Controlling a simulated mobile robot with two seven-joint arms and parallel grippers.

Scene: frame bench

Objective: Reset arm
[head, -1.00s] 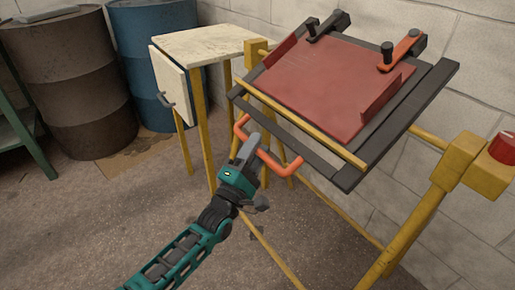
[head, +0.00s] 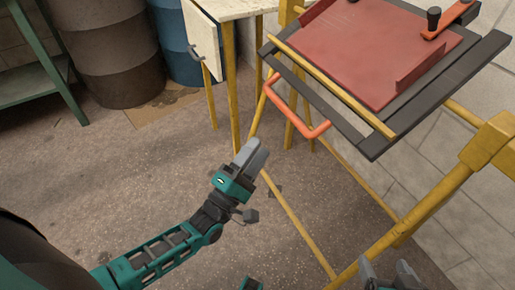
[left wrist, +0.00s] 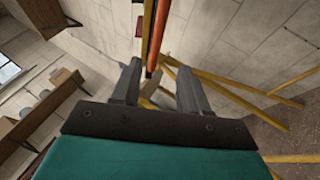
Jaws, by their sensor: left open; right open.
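My left gripper (head: 256,154) is open and empty in the head view, in the air to the lower left of the orange handle (head: 300,110) of the tilting frame. A gap separates it from the handle. In the left wrist view its two fingers (left wrist: 157,88) stand apart, with an orange bar (left wrist: 156,38) beyond them. My right gripper (head: 392,275) shows only in part at the bottom edge of the head view, open, below the yellow stand. The frame carries a red plate (head: 375,50).
A yellow stand (head: 440,200) holds the frame before a block wall. A white-topped table (head: 240,8), a blue drum (head: 172,45) and a brown drum (head: 105,50) stand behind. A green bench (head: 35,75) is at left. The floor (head: 130,190) between is clear.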

